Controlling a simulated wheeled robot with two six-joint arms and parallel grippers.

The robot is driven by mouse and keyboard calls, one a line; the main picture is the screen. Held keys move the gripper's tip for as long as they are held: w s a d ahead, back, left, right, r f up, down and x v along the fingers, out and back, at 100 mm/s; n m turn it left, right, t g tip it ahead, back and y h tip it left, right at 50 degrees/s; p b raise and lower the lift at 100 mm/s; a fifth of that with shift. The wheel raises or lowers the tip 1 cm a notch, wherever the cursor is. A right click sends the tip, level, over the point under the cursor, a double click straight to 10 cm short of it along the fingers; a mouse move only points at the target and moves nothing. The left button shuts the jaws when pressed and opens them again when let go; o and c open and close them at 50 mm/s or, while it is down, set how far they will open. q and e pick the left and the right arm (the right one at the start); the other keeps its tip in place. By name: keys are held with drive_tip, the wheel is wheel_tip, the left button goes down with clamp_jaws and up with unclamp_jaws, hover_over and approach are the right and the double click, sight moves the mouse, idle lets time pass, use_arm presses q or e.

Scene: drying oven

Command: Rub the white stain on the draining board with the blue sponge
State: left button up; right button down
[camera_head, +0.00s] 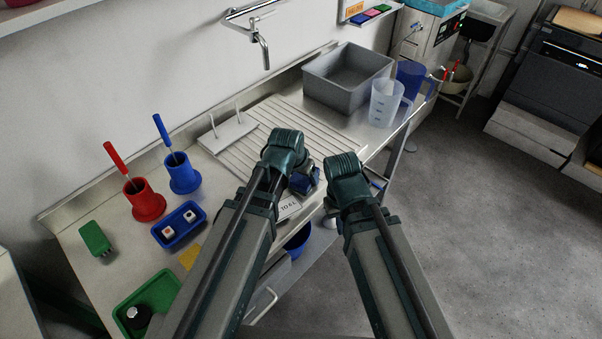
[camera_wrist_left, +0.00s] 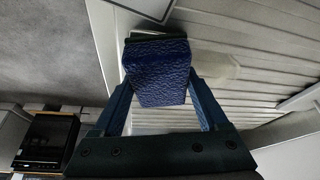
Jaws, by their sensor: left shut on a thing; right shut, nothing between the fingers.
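My left gripper (camera_head: 304,181) is shut on the blue sponge (camera_wrist_left: 158,72), which shows between its two fingers in the left wrist view. The sponge is over or on the near part of the ribbed draining board (camera_head: 238,157); I cannot tell whether it touches. A pale whitish stain (camera_wrist_left: 222,67) lies on the board just right of the sponge in the left wrist view. In the head view my left arm hides that spot. My right gripper (camera_head: 332,220) is shut and empty, lower and to the right, near the counter's front edge, mostly hidden by its own wrist.
A white rack (camera_head: 228,134) with pegs stands on the board's far left. A grey basin (camera_head: 346,78) and measuring jugs (camera_head: 386,103) stand at the back right. Red (camera_head: 145,201) and blue (camera_head: 183,175) holders and trays fill the left. A white label card (camera_head: 288,208) lies near the front.

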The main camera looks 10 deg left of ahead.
use_arm(q)
drive_tip(key=shift+s+d+f, duration=0.1)
drive_tip(key=shift+s+d, duration=0.85)
drive_tip(key=shift+d, duration=0.15)
drive_tip(key=shift+w+a+r, duration=0.2)
drive_tip(key=shift+w+a, duration=1.05)
drive_tip(key=shift+a, duration=0.3)
drive_tip(key=shift+w+a+f, duration=0.1)
drive_tip(key=shift+w+a, duration=0.45)
drive_tip(key=shift+a, duration=0.2)
drive_tip(key=shift+w+a, duration=0.55)
drive_tip(key=shift+a, duration=0.2)
drive_tip(key=shift+w+a, duration=1.15)
drive_tip(key=shift+a, duration=0.3)
